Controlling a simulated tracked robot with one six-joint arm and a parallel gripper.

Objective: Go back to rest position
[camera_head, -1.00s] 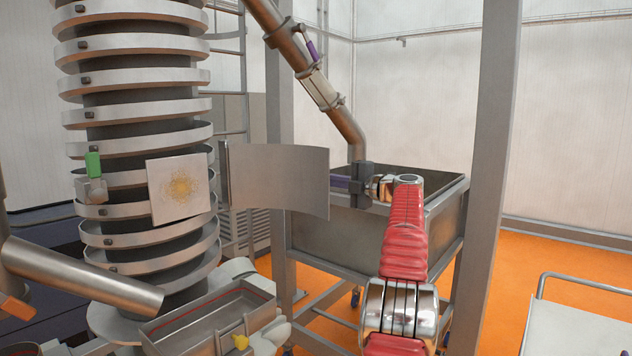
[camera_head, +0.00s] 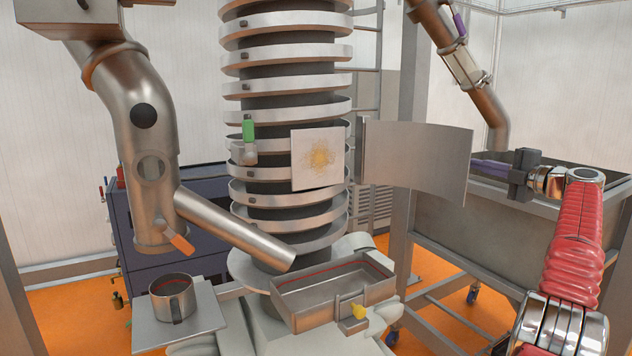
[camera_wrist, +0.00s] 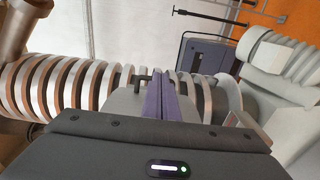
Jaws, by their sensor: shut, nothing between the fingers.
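My gripper (camera_head: 487,168) is at the right in the head view, at the end of my red arm, in front of the steel bin and right of the open curved door. Its purple fingers point left. In the wrist view the two purple fingers of my gripper (camera_wrist: 158,97) are pressed together, with nothing between them. The spiral column (camera_wrist: 75,88) lies across the wrist view behind the fingers.
The spiral column (camera_head: 290,100) stands in the middle, with an open curved door (camera_head: 415,160) and a panel with a yellow patch (camera_head: 318,160). A steel tray (camera_head: 330,292) sits below, a metal cup (camera_head: 172,298) on a plate to its left. The bin (camera_head: 440,225) stands at right.

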